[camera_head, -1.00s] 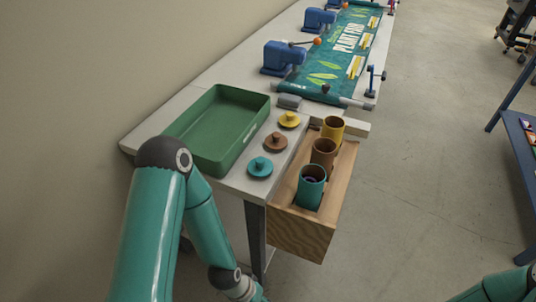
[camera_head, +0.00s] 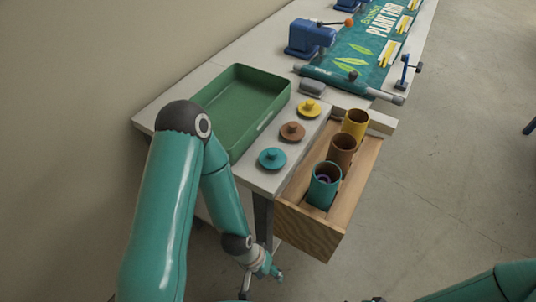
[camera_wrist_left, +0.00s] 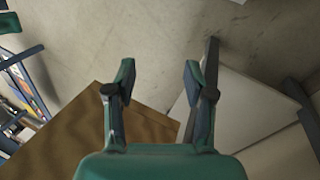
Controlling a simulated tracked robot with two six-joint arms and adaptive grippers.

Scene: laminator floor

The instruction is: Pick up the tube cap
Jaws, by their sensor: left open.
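Three round tube caps with knobs lie in a row on the table's right edge: a teal cap (camera_head: 272,159), a brown cap (camera_head: 293,132) and a yellow cap (camera_head: 310,109). Three open tubes stand in a wooden rack beside them: a teal tube (camera_head: 324,187) with something purple inside, a brown tube (camera_head: 343,152) and a yellow tube (camera_head: 355,125). My left gripper (camera_head: 274,272) is low, below the table top and in front of the rack, apart from the caps. In the left wrist view its fingers (camera_wrist_left: 160,75) are spread with nothing between them. My right gripper is out of view.
A green tray (camera_head: 237,120) sits left of the caps. Blue clamps (camera_head: 308,38) and a rolled-out teal banner (camera_head: 372,40) are farther back. The wooden rack (camera_head: 310,231) juts out from the table's right side. The floor to the right is clear.

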